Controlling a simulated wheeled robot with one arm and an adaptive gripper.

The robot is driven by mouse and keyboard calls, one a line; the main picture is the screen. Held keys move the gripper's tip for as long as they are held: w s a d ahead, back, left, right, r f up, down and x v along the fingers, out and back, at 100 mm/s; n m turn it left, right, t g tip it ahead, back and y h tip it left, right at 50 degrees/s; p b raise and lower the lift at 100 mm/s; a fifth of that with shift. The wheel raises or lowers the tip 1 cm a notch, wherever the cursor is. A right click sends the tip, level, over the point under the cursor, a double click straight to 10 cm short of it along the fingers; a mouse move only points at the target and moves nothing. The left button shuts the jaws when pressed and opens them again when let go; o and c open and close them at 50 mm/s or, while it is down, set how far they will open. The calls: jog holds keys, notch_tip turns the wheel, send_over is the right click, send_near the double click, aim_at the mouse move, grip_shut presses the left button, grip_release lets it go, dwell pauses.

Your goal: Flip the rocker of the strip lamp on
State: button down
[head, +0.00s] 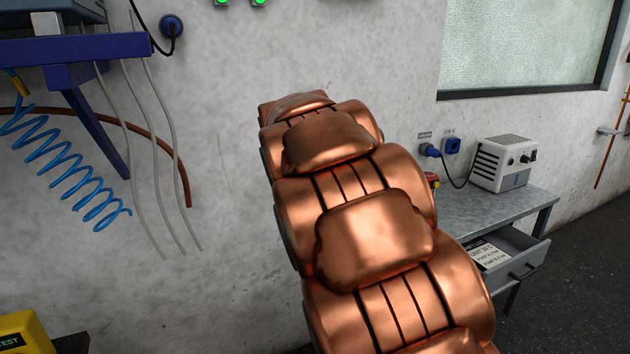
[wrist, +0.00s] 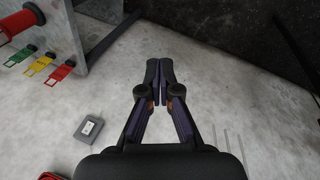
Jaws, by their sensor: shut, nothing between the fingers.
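My gripper (wrist: 160,66) is in the wrist view, its two dark fingers shut together with nothing between them. It is in front of a pale grey mottled surface. A small grey box (wrist: 90,130) with a whitish patch on its face is on that surface, left of and below the fingertips; they are apart from it. I cannot tell whether this box carries the rocker. The strip lamp is not recognisable in either view. In the head view my copper-coloured arm covers the middle and hides my gripper.
Green, yellow and red tags (wrist: 42,64) are beside a grey panel at left. In the head view, a blue bracket (head: 85,55) and coiled hose (head: 65,165) are at left. A metal bench (head: 490,212) with a white device (head: 503,163) and open drawer stands at right.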

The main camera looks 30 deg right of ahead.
jog(key=w+d+f+n+t+b, duration=0.2)
jog(key=w+d+f+n+b, duration=0.15)
jog(key=w, duration=0.75)
jog(key=w+d+f+n+t+b, duration=0.3)
jog(key=w+d+f+n, duration=0.15)
jog(key=w, duration=0.75)
jog(key=w+d+f+n+t+b, duration=0.2)
jog(key=w+d+f+n+b, duration=0.15)
jog(key=w, duration=0.75)
jog(key=s+d+r+n+t+b, duration=0.1)
jog(key=s+d+r+t+b, duration=0.1)
jog(key=d, duration=0.3)
jog(key=s+d+r+n+t+y+b, duration=0.1)
jog(key=s+d+r+n+t+b, duration=0.1)
jog(key=s+d+r+t, duration=0.2)
jog(key=shift+s+d+r+t+y, duration=0.3)
jog(key=shift+d+r+t, duration=0.45)
jog(key=shift+d, duration=0.5)
jog(key=shift+w+r, duration=0.1)
jog(key=shift+w, duration=0.1)
